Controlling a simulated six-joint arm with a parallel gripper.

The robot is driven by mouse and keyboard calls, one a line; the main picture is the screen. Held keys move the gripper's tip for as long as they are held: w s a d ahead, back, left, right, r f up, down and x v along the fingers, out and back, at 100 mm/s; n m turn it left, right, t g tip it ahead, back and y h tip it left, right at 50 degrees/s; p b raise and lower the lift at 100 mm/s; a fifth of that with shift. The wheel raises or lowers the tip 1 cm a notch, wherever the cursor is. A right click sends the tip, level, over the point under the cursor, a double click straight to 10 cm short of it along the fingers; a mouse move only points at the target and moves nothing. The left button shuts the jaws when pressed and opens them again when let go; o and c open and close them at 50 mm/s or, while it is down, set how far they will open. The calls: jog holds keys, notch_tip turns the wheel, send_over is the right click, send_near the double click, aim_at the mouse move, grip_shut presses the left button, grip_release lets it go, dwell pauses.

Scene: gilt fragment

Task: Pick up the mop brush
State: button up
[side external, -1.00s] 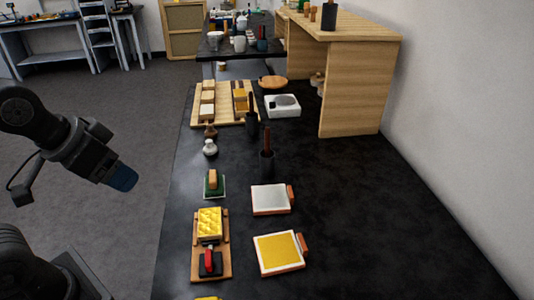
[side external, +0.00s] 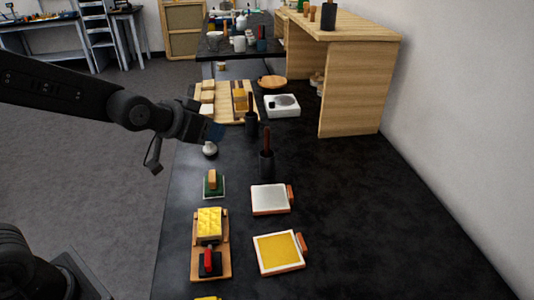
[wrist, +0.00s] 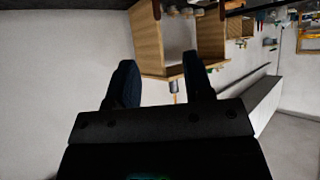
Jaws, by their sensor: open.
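Two dark cups with upright handles stand on the black table in the side view. The nearer one (side external: 267,163) holds a reddish-brown handle (side external: 267,139). The farther one (side external: 251,122) holds a dark handle (side external: 250,102). I cannot tell which is the mop brush; any bristles are hidden. My gripper (side external: 217,131) is above the table's left side, left of both cups and apart from them. The wrist view shows its two dark fingers (wrist: 158,68) spread with nothing between them. A small grey cylinder with a thin tan stick (wrist: 174,88) shows beyond them, unclear which object.
A wooden shelf unit (side external: 360,85) stands at the back right by the wall. A wooden tray (side external: 223,119) with blocks, a white dish (side external: 282,106), a pale knob-like item (side external: 210,149), and several pads line the table. The table's right front is clear.

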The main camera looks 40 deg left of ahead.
aim_at(267, 151)
jog(key=w+d+f+t, duration=0.1)
jog(key=w+f+t, duration=0.2)
jog(key=w+f, duration=0.3)
jog(key=w+f+t, duration=0.4)
jog(key=w+f, duration=0.2)
jog(key=w, duration=0.8)
jog(key=shift+w+d+f, duration=0.25)
jog(key=shift+w+d, duration=0.1)
grip_shut()
